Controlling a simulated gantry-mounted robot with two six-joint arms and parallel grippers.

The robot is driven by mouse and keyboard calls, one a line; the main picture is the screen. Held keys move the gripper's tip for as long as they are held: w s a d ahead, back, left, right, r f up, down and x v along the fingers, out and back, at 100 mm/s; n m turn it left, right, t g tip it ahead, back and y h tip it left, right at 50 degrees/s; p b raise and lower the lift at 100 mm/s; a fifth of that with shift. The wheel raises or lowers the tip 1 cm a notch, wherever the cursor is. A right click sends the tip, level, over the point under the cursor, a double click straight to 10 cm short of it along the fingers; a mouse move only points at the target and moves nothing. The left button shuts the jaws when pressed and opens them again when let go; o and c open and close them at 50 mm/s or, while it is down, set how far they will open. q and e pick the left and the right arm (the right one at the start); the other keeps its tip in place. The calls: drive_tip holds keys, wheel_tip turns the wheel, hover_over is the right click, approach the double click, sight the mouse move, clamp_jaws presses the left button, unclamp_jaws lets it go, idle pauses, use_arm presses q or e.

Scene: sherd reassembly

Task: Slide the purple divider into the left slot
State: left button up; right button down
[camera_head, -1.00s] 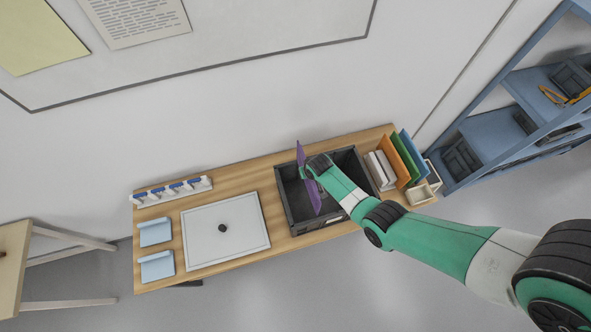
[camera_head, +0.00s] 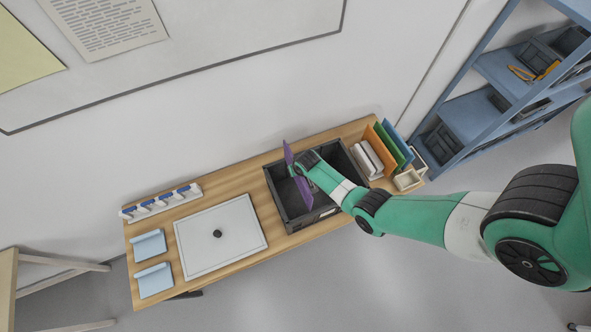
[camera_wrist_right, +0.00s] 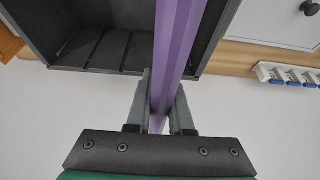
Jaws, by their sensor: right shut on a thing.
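The purple divider (camera_head: 297,175) is a thin upright panel over the dark grey crate (camera_head: 280,207) in the head view. My right gripper (camera_head: 298,174) is shut on it. In the right wrist view the purple divider (camera_wrist_right: 176,50) runs between the two fingers of my right gripper (camera_wrist_right: 163,98), with the crate (camera_wrist_right: 45,15) behind it. Slot lines show on a crate wall in that view. The divider's lower edge is hidden, so I cannot tell whether it sits in a slot. My left gripper is not in view.
Orange, green and blue panels (camera_head: 392,148) stand right of the crate, beside a small pale box (camera_head: 407,180). A white board (camera_head: 215,262) with a dark knob lies left of the crate. Light blue pieces (camera_head: 152,262) and a white rack (camera_head: 160,203) are further left on the wooden table (camera_head: 250,184).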

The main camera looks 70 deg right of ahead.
drive_tip(key=shift+f, duration=0.15)
drive_tip(key=shift+f+b, duration=1.2)
drive_tip(key=shift+b, duration=0.1)
drive_tip(key=shift+f+b, duration=3.9)
drive_tip(key=shift+f, duration=0.1)
wheel_tip(320, 180, down, 9)
drive_tip(key=b, duration=0.8)
drive_tip(key=shift+b, duration=0.3)
drive_tip(key=c, duration=0.7)
unclamp_jaws()
drive_tip(key=shift+r, duration=0.1)
